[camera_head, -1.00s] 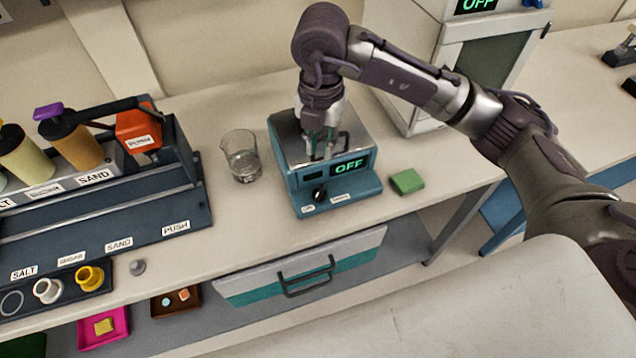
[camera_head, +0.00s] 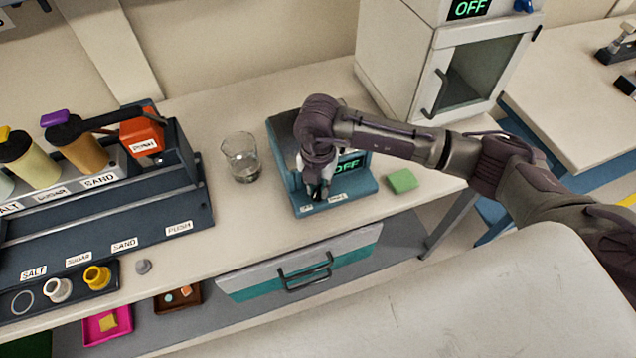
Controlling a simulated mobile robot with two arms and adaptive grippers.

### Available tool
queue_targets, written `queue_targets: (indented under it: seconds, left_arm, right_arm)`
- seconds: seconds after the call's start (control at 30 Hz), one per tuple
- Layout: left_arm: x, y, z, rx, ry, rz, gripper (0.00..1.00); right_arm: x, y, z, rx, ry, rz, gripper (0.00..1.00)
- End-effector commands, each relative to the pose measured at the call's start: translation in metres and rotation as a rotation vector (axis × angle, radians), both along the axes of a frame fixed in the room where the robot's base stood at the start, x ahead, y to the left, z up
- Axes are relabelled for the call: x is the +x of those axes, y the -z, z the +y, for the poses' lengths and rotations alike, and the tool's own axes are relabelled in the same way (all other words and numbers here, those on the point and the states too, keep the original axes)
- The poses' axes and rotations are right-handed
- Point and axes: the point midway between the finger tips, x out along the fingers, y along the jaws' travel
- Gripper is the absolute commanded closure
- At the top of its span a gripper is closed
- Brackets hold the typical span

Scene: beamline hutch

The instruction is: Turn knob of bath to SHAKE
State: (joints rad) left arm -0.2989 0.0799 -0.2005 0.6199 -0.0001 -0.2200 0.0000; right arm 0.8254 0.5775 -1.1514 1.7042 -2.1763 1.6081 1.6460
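The bath (camera_head: 361,186) is a teal box on the bench with a green OFF display (camera_head: 349,165), partly covered by my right arm. My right gripper (camera_head: 318,192) points down at the bath's front ledge, where the knob sits. The knob is hidden behind the fingers, so I cannot tell whether they touch it or how far apart they are. Two small white labels show on the ledge beside the fingers. My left gripper is not in view.
A glass beaker (camera_head: 241,157) stands left of the bath and a green block (camera_head: 402,181) lies to its right. A dark dispenser rack (camera_head: 100,225) fills the left of the bench. A white cabinet (camera_head: 397,60) stands behind on the right. A drawer (camera_head: 300,265) is below.

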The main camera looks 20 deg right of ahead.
Motion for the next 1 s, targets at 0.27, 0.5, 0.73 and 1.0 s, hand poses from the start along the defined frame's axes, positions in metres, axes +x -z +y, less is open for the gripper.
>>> queue_targets:
  seconds: [0.27, 0.5, 0.73, 1.0]
  left_arm:
    - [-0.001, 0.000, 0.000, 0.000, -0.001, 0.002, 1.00]
    - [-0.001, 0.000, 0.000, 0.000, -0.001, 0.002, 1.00]
    - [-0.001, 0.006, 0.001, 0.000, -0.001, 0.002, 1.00]
    - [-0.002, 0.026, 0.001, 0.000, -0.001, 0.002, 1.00]
  right_arm:
    - [0.000, 0.000, 0.000, 0.000, 0.000, 0.000, 0.94]
    - [0.000, 0.000, 0.000, 0.001, -0.001, -0.001, 1.00]
    - [0.000, 0.001, 0.000, 0.001, -0.034, -0.001, 1.00]
    - [0.001, 0.004, 0.000, 0.001, -0.185, -0.003, 1.00]
